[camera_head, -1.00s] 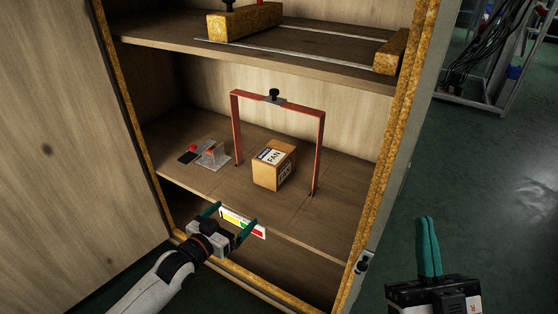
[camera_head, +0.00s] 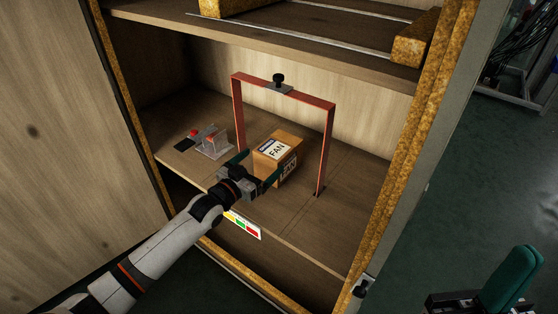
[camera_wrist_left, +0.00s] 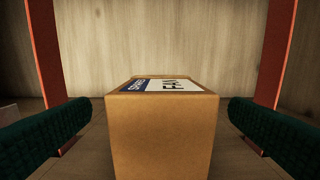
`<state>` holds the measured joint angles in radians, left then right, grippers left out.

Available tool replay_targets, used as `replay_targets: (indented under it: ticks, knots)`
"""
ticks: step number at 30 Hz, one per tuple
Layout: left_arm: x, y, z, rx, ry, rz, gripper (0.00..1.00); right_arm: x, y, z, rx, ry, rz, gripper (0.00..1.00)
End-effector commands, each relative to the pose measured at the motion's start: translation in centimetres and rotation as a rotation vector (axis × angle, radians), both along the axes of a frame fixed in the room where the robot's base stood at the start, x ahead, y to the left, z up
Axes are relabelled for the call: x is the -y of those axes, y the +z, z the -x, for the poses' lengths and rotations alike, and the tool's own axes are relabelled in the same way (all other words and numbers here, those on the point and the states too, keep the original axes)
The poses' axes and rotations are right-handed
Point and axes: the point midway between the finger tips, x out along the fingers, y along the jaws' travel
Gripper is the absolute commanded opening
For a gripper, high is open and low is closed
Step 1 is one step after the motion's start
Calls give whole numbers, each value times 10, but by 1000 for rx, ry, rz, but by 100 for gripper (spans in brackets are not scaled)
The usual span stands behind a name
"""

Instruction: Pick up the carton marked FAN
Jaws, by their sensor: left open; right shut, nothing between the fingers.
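The brown carton marked FAN (camera_head: 278,151) stands upright on the middle shelf, beneath a red arch frame (camera_head: 330,140). Its FAN label faces up. My left gripper (camera_head: 257,169) is open at the front of the carton, with its green fingers to either side of it. In the left wrist view the carton (camera_wrist_left: 162,135) sits centred between the open fingers, with a gap on both sides. My arm and gripper hide part of the carton's lower front. My right gripper (camera_head: 515,285) is shut and empty, outside the cabinet at the lower right.
The arch's posts flank the carton; in the left wrist view the left post (camera_wrist_left: 45,70) and right post (camera_wrist_left: 276,60) show. A clear stand with a red knob (camera_head: 209,141) is left of the arch. A coloured label strip (camera_head: 243,226) is on the shelf's front edge. An upper shelf (camera_head: 300,45) lies overhead.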

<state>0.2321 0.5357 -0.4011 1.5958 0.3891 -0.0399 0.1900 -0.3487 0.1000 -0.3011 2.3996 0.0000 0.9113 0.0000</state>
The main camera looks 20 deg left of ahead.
Motion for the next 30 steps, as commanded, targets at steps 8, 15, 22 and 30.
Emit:
replay_targets:
  ticks: [8,15,22,30]
  knots:
    - [8,-2,-23,1,0,0,100,0,-13,-2,-9,-1,3,0]
    - [21,-3,-54,3,1,0,100,-1,-35,-2,-8,-1,4,0]
    - [27,-1,-68,1,0,0,100,-1,-26,-6,21,-3,7,0]
    - [26,0,-68,0,0,0,84,-1,-26,-6,20,-3,8,0]
